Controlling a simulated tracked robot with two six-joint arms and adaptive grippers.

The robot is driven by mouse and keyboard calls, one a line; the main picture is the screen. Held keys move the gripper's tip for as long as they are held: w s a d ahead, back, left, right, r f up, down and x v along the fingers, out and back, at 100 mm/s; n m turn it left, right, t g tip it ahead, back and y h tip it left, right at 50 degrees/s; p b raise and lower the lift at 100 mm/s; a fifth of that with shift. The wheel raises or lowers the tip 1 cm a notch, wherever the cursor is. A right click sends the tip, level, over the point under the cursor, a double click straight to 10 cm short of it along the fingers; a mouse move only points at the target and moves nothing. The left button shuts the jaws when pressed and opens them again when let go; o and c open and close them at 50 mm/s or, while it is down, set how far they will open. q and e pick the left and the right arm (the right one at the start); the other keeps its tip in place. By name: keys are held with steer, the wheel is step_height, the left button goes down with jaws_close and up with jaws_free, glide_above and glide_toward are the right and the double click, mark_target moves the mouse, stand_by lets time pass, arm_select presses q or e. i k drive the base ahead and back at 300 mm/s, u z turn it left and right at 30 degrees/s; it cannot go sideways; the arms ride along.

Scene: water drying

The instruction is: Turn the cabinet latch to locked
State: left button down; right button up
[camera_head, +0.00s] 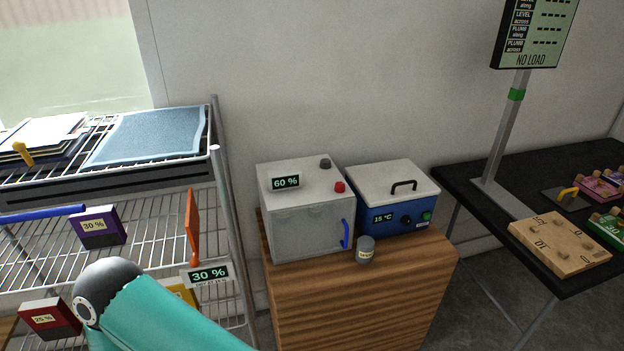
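A small white-topped cabinet (300,228) with a greyish see-through front stands on a wooden stand at the centre. Its display (286,182) reads 60 %. A blue latch (346,234) is at the right edge of its front, roughly upright; I cannot tell whether it is locked. A red knob (339,187) and a dark knob (325,163) sit on the top. Neither of my grippers is in view. A teal arm link of mine shows at the bottom left, apart from the cabinet in the picture.
A blue box (397,220) with a white lid, reading 15 °C, stands right of the cabinet. A small grey pot (366,250) is near the latch on the wooden stand (350,300). A wire rack (150,235) is at left; a black table (480,170) is at right.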

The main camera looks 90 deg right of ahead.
mark_target(341, 186)
steer(key=z, duration=0.05)
steer(key=k, duration=1.75)
steer(key=z, duration=1.15)
steer(key=i, duration=1.05)
steer(key=z, duration=0.15)
